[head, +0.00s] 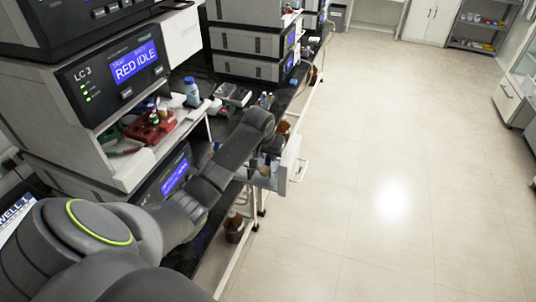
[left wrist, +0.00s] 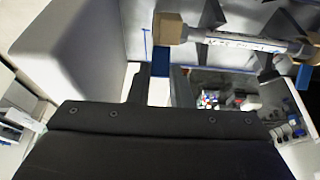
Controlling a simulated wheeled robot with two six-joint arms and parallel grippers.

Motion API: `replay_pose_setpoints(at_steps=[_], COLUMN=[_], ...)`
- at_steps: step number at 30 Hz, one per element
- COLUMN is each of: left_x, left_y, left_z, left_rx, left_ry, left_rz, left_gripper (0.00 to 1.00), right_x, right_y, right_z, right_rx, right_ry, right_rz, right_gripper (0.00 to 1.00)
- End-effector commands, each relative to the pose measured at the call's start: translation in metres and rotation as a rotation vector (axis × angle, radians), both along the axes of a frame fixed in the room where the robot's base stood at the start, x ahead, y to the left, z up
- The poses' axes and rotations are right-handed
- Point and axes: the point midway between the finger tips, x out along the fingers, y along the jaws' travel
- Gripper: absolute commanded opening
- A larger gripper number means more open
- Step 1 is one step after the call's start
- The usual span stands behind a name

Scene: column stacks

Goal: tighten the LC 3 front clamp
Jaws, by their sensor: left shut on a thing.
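The LC 3 unit (head: 110,75) stands at the left in the head view, its screen reading "RED IDLE". My left arm reaches past it, and its fingertips are hidden there. In the left wrist view my left gripper (left wrist: 160,76) is shut on a blue clamp piece (left wrist: 160,57). Just above it lies a silver column (left wrist: 245,42) with a printed label and tan end fittings. A second blue piece (left wrist: 304,76) shows near the column's right end. I cannot tell how tight either clamp is. My right gripper is in neither view.
A red tray (head: 150,130) with small items sits on a ledge of the stack. A blue-capped bottle (head: 192,92) stands behind it. A brown bottle (head: 234,228) is on a lower shelf. The floor (head: 400,170) to the right is clear.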

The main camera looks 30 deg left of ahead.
Motion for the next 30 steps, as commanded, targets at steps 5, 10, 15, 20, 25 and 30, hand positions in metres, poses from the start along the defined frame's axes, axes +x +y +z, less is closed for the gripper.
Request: replay_pose_setpoints(at_steps=[5,10,15,20,25,30], left_x=[0.007,0.011,0.015,0.018,0.018,0.018], left_y=[0.002,0.003,0.004,0.004,0.004,0.004], left_z=[-0.001,-0.003,-0.006,-0.007,-0.008,-0.008], left_rx=[-0.020,-0.042,-0.060,-0.072,-0.077,-0.077], left_ry=[0.088,0.180,0.256,0.303,0.321,0.321], left_rz=[0.003,0.003,0.003,0.001,0.000,0.000], left_gripper=[0.00,0.00,0.00,0.00,0.00,0.00], right_x=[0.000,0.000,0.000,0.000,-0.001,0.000], right_y=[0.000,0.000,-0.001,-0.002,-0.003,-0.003], right_z=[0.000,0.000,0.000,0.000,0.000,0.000], right_rx=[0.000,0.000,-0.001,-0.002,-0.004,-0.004], right_ry=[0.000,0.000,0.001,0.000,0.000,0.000], right_rz=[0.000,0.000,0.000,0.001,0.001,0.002], right_gripper=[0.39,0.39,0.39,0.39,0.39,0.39])
